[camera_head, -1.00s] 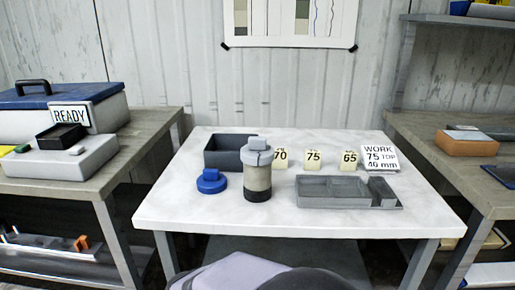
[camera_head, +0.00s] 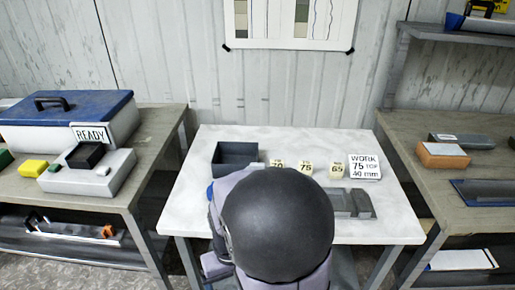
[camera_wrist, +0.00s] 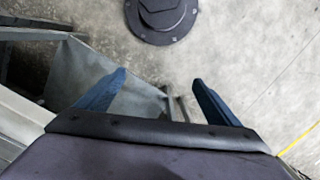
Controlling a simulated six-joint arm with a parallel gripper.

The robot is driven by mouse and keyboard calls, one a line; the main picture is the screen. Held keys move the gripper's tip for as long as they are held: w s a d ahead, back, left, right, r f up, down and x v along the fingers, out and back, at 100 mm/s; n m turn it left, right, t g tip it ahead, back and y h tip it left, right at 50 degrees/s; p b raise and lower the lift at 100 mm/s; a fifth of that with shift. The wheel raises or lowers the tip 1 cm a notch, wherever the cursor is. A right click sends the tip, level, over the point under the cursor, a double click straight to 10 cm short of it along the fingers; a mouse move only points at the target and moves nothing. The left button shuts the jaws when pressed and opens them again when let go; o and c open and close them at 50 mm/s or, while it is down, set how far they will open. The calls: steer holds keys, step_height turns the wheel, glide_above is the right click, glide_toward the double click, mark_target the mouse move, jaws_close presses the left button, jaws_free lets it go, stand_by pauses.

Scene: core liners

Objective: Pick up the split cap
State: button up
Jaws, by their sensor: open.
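My gripper (camera_wrist: 158,80) is open and empty in the wrist view, its two blue fingers well apart above the floor. The grey split cap, which showed on top of the upright core cylinder a second ago, is now almost wholly behind my arm. I cannot make it out surely. It is not in the wrist view.
A dark open box (camera_head: 236,172) stands at the table's back left. Number blocks 70, 75 (camera_head: 305,167) and 65 stand beside the WORK sign (camera_head: 365,167). A grey tray (camera_head: 358,204) is partly covered. Side benches hold a READY sign (camera_head: 89,133) and an orange block (camera_head: 442,155).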

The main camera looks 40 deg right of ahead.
steer(key=w+d+r+m+p, duration=0.2)
steer(key=d+r+p, duration=0.3)
steer(key=r+p, duration=0.5)
step_height(320, 180, up, 14)
steer(key=m+t+h+p, duration=0.2)
steer(key=t+h+p, duration=0.15)
steer(key=p, duration=0.25)
glide_above(257, 164)
steer(key=s+a, duration=0.2)
steer(key=shift+w+f+t, duration=0.15)
steer(key=shift+t, duration=0.2)
steer(key=shift+w+m, duration=0.1)
steer(key=shift+m, duration=0.5)
steer(key=shift+p+x, duration=0.6)
steer(key=shift+x, duration=0.4)
steer(key=shift+d, duration=0.1)
steer(key=shift+p+x, duration=1.05)
steer(key=shift+x, duration=1.55)
